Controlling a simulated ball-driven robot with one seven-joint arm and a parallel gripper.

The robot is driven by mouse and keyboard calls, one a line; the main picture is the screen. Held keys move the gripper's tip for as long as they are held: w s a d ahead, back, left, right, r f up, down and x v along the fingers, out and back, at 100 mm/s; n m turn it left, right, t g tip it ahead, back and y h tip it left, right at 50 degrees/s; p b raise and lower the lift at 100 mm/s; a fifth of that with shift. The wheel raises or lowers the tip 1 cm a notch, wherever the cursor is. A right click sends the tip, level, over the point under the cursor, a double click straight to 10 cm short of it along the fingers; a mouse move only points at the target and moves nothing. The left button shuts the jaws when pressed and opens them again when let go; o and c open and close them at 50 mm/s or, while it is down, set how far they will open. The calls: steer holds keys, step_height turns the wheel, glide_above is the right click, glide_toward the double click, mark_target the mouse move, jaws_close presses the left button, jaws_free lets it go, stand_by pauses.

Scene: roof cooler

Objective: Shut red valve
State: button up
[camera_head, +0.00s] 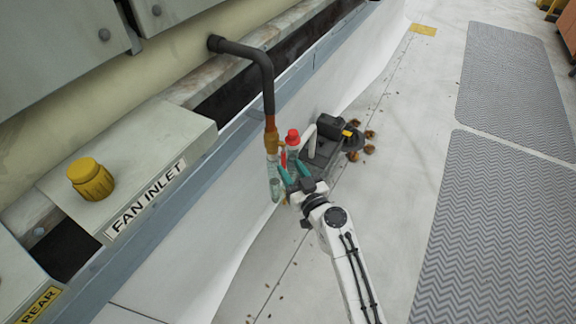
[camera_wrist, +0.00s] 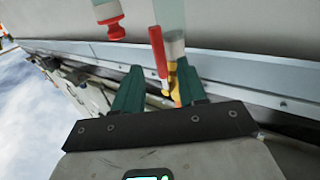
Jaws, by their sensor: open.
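A red lever handle (camera_wrist: 157,48) sits beside a brass-yellow valve fitting (camera_wrist: 172,82) in the wrist view. In the head view the lever (camera_head: 283,159) is small, next to the copper-coloured fitting (camera_head: 271,141) at the lower end of a dark bent pipe. A separate red knob (camera_head: 292,136) is just right of the pipe; it shows at the upper left in the wrist view (camera_wrist: 113,25). My gripper (camera_head: 293,171) is open at the valve, its green fingers apart. In the wrist view the lever's lower end lies between the fingertips (camera_wrist: 160,72); contact cannot be told.
A long grey cooler wall and ledge run along the left, with a yellow cap (camera_head: 91,180) on the fan inlet box (camera_head: 140,160). A dark grey device (camera_head: 330,128) sits on the floor behind my gripper. Grey mats (camera_head: 500,220) and bare floor lie right.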

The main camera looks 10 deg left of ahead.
mark_target(282, 157)
steer(key=shift+b+x, duration=0.3)
steer(key=shift+x, duration=1.05)
jaws_close()
